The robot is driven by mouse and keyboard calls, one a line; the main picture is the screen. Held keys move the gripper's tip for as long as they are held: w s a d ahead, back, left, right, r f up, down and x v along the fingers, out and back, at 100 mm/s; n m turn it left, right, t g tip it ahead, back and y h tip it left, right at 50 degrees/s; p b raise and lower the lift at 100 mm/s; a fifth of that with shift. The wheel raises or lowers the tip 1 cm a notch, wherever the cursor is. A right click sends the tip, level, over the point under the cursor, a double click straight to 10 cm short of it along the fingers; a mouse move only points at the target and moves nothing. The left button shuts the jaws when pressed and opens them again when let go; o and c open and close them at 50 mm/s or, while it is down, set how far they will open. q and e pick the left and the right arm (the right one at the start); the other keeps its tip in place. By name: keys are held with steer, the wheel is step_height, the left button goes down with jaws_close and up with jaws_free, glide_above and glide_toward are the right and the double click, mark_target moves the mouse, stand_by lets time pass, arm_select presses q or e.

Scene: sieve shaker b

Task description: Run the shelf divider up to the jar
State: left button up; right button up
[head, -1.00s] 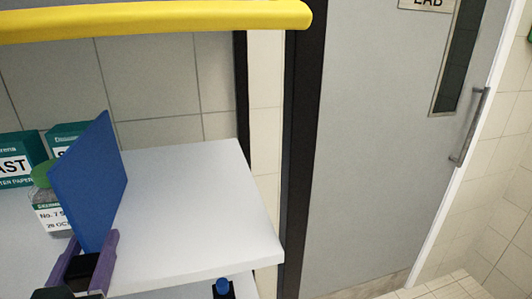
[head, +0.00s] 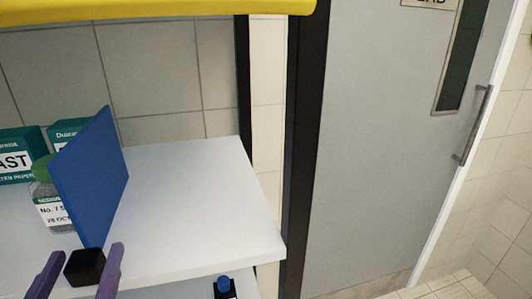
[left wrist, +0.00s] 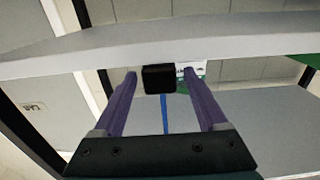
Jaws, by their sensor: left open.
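The blue shelf divider (head: 92,180) stands upright on the white shelf, with a black block (head: 84,267) at its front end. The glass jar (head: 50,208) with a green lid and white label stands just left of the divider, which hides its right side; I cannot tell whether they touch. My left gripper (head: 88,252) is open, its purple fingers apart on either side of the black block. In the left wrist view the block (left wrist: 158,79) sits between the fingertips, with clear gaps, and the divider's blue edge (left wrist: 165,113) shows beyond. My right gripper is not in view.
Teal filter paper boxes (head: 17,150) stand behind the jar. The white shelf (head: 195,205) is bare right of the divider. A yellow bar (head: 160,8) crosses above. A small blue-capped item (head: 223,287) is below the shelf edge.

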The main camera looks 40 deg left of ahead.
arm_select(q)
steer(key=b+v, duration=0.1)
steer(key=v, duration=0.5)
steer(key=shift+f, duration=0.15)
steer(key=shift+s+d, duration=0.15)
steer(key=shift+d, duration=0.05)
